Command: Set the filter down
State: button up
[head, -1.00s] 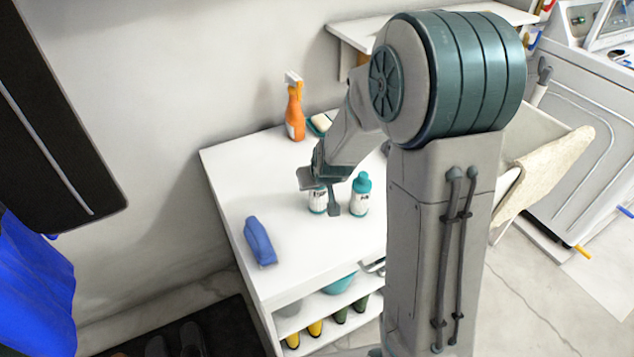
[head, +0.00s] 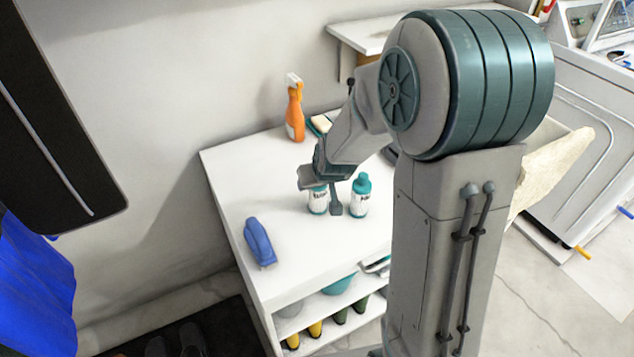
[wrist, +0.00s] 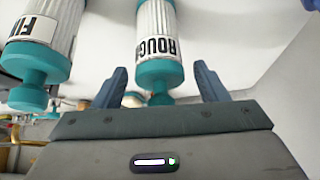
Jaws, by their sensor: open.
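Two white filters with teal ends stand side by side on the white cabinet top (head: 300,235). The left one (head: 318,205) is the filter labelled "ROUGH" (wrist: 158,35) in the wrist view. The other filter (head: 360,200), its label partly cut off and starting "FI" (wrist: 38,30), stands to its right in the head view. My gripper (head: 321,192) is open at the rough filter's upper end. In the wrist view, my gripper's fingers (wrist: 161,85) lie on either side of its teal end, with visible gaps. The rough filter's lower end is outside the wrist view.
A blue brush-like object (head: 260,242) lies near the cabinet's left edge. An orange spray bottle (head: 295,112) and a sponge (head: 320,124) are at the back. Shelves below hold a teal bowl (head: 338,285) and several yellow and green items. Free top lies between brush and filters.

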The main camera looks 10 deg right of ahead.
jog(key=a+v, duration=0.1)
jog(key=v, duration=0.8)
jog(key=s+d+r+g, duration=0.2)
jog(key=s, duration=0.7)
jog(key=s+d+r+m+g, duration=0.1)
jog(key=s+d+r+g, duration=0.1)
jog(key=s, duration=0.7)
jog(key=shift+s+h+p, duration=0.3)
jog(key=shift+h+p, duration=0.05)
jog(key=shift+h, duration=0.05)
